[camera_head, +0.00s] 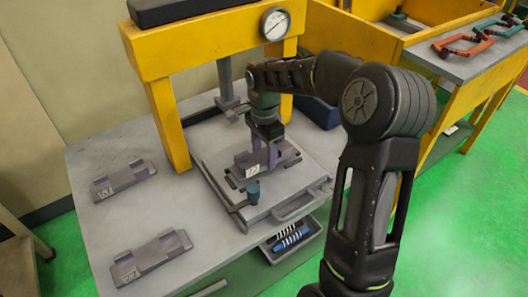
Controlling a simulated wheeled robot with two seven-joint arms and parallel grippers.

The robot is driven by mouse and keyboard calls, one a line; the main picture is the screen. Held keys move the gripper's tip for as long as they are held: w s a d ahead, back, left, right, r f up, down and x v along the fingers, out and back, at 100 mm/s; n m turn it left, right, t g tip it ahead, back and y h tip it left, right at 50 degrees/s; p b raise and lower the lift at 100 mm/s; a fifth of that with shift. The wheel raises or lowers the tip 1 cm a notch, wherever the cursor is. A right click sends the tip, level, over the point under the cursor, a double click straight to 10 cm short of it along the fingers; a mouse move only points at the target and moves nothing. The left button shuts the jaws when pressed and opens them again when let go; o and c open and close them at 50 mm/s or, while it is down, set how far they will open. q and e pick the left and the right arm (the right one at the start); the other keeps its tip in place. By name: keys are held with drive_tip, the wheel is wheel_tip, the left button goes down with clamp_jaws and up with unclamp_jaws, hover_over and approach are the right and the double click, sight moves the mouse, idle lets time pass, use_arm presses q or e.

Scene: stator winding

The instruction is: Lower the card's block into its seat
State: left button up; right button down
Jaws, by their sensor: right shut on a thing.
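My right gripper (268,150) points down over the press plate, in front of the press column. It is shut on a grey-purple block whose upper part shows between and beside the fingers; its exact outline is partly hidden by them. Just below is a dark grey seat (287,158) with a white card (252,171) on its front, its mark too small to read surely. I cannot tell whether the block touches the seat. My left gripper is not in view.
A yellow press (160,60) with a round gauge (275,24) stands behind. Two similar empty dark seats with cards, one (124,181) at left and one (153,258) at front left, sit on the grey table (90,150). A small teal-topped post (253,190) stands in front. Red and teal clamps (463,45) lie at right.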

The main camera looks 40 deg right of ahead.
sight(264, 156)
drive_tip(key=shift+f+b, duration=0.65)
drive_tip(key=shift+f, duration=0.2)
idle(0.4)
drive_tip(key=shift+c, duration=0.2)
unclamp_jaws()
idle(0.3)
wheel_tip(264, 156, up, 6)
drive_tip(key=p, duration=0.5)
drive_tip(key=shift+r, duration=0.25)
drive_tip(key=shift+r+p, duration=0.85)
drive_tip(key=shift+r, duration=0.4)
